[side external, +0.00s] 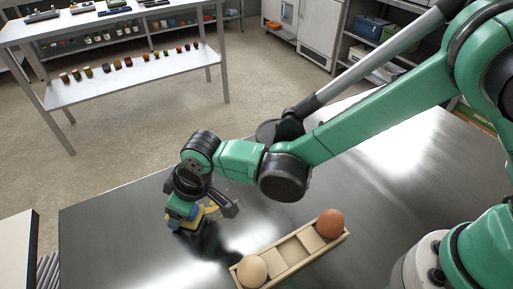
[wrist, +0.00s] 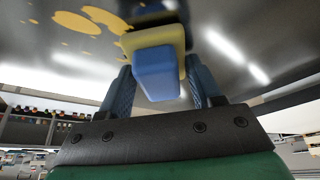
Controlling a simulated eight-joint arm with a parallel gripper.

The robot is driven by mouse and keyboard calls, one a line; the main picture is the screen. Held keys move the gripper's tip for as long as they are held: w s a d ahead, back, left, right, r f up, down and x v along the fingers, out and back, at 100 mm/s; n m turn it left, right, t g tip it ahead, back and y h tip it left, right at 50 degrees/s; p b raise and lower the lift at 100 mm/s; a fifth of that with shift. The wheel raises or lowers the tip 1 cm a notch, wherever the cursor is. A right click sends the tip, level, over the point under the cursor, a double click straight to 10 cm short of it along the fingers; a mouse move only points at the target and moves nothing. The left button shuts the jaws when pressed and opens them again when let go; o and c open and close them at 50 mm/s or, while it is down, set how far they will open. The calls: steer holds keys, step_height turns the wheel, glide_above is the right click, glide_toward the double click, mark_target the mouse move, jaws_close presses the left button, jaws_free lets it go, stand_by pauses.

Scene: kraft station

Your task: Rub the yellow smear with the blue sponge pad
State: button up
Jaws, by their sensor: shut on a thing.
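My gripper (side external: 188,213) is low over the shiny steel table, pointing down. In the wrist view its two blue-grey fingers are shut on the blue sponge pad (wrist: 158,72), which has a yellow layer on its far side. The yellow smear (wrist: 75,22) lies on the table in the wrist view, in several rounded patches to the upper left of the pad, with one patch close beside it. I cannot tell whether the pad touches the table. In the side view the gripper hides most of the pad, and the smear is hard to make out.
A wooden tray (side external: 291,256) with compartments stands to the right of the gripper, holding a cream ball (side external: 252,271) and a brown-orange ball (side external: 330,224). The steel table (side external: 110,235) is bare to the left. Shelving with small items (side external: 130,62) stands across the floor.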

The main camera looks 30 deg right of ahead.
mark_target(232, 191)
steer(key=shift+d+f, duration=0.15)
steer(key=shift+d, duration=5)
step_height(232, 191, up, 8)
steer(key=shift+a+r, duration=0.15)
steer(key=shift+r, duration=0.05)
steer(key=s+a+r+n+g+y, duration=0.1)
steer(key=s+a+r+n+g, duration=0.1)
steer(key=s+a+r+n, duration=0.3)
steer(key=s+a+r+n+g, duration=0.1)
steer(key=s+a+r+n, duration=0.1)
steer(key=s+r+n, duration=0.3)
steer(key=shift+m, duration=0.5)
steer(key=f, duration=0.6)
steer(key=w+f, duration=0.1)
steer(key=f, duration=0.5)
steer(key=w+f, duration=0.1)
steer(key=f, duration=0.5)
steer(key=shift+w+a, duration=0.15)
steer(key=shift+a, duration=0.05)
